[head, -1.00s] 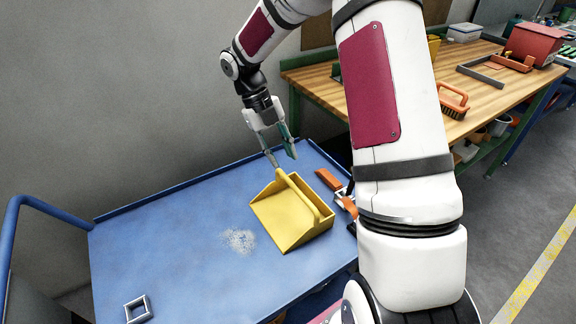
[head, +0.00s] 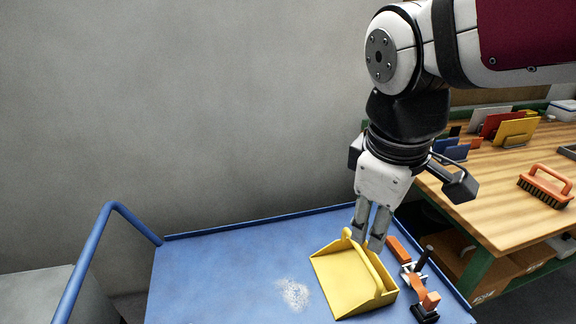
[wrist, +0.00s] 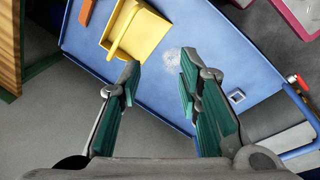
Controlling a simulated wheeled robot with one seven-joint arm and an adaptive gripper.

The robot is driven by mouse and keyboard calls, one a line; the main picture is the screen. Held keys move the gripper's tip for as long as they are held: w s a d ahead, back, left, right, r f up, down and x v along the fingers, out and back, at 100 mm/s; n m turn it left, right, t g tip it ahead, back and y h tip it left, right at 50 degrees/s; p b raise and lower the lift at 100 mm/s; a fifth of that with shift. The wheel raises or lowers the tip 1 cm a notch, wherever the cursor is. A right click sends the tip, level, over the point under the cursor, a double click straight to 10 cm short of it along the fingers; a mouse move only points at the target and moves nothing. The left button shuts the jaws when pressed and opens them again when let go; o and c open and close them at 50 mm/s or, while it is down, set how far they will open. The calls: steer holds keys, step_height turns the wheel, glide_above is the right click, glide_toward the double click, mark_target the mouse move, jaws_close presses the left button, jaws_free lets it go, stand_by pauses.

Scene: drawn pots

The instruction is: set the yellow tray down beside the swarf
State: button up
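The yellow tray (head: 338,287), shaped like a dustpan with a raised handle, rests on the blue cart top (head: 215,275). The pale speckled swarf (head: 293,293) lies just left of it in the head view, a small gap apart. In the wrist view the tray (wrist: 140,38) is at the upper left and the swarf (wrist: 172,56) is right of it. My gripper (head: 368,232) points down at the tray's far, handle end. In the wrist view my gripper (wrist: 158,78) has its fingers well apart with nothing held between them. Whether the left finger touches the handle is unclear.
An orange-handled tool (head: 410,268) and other small items lie right of the tray. A grey wall stands behind; a wooden bench (head: 490,185) with a brush (head: 545,187) is at right. The cart's left side has free room.

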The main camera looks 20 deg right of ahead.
steer(key=shift+s+a+f+m+t+y, duration=0.1)
steer(key=shift+s+a+m+t+y, duration=0.2)
steer(key=shift+s+m, duration=0.7)
steer(key=shift+s+a+f+m+t+y, duration=0.1)
steer(key=shift+s+a+m+t+y, duration=0.2)
steer(key=shift+s+m, duration=0.7)
steer(key=shift+s+a+m+t+y, duration=0.2)
steer(key=shift+s+a+m+t, duration=0.25)
steer(key=shift+m, duration=1.05)
